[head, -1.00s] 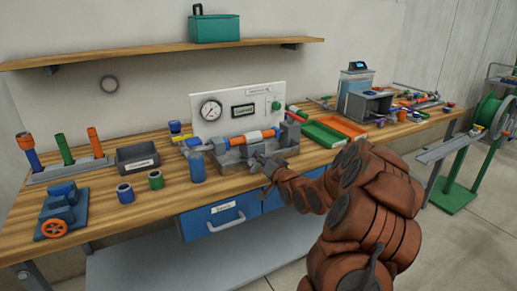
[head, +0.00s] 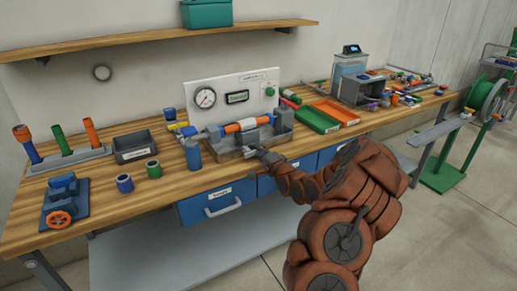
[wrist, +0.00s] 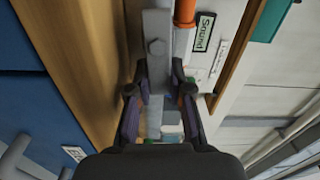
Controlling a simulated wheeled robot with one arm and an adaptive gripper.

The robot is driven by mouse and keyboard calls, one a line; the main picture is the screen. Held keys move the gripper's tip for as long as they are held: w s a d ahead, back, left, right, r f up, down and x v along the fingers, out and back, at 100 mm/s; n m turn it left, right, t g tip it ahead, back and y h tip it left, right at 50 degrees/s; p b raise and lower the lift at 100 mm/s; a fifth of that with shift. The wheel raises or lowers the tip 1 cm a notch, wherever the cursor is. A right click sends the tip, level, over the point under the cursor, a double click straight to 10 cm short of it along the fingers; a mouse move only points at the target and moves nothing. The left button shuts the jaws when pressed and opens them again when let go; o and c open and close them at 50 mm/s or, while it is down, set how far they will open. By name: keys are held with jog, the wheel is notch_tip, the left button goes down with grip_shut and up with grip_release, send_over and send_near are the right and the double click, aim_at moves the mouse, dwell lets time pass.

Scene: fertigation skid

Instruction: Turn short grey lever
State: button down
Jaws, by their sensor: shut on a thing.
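The short grey lever (wrist: 157,65) runs lengthwise between my fingers in the wrist view, with a bolt head on its face. My gripper (wrist: 158,92) is shut on it, one dark finger on each side. In the head view my gripper (head: 266,156) is at the front of the grey bench fixture (head: 229,155). The lever is too small there to make out clearly. An orange and blue pipe (head: 246,125) lies across the top of the fixture, and its orange part (wrist: 184,12) shows beside the lever in the wrist view.
A white panel with a gauge (head: 205,98) stands behind the fixture. Blue drawers (head: 217,203) are below the bench top. The front left bench has some free room.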

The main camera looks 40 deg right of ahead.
jog(key=shift+d+m, duration=0.1)
jog(key=shift+m, duration=0.4)
jog(key=shift+f, duration=0.1)
jog(key=c, duration=1.1)
grip_release()
jog(key=shift+o, duration=0.3)
jog(key=shift+f, duration=0.1)
jog(key=shift+f, duration=0.15)
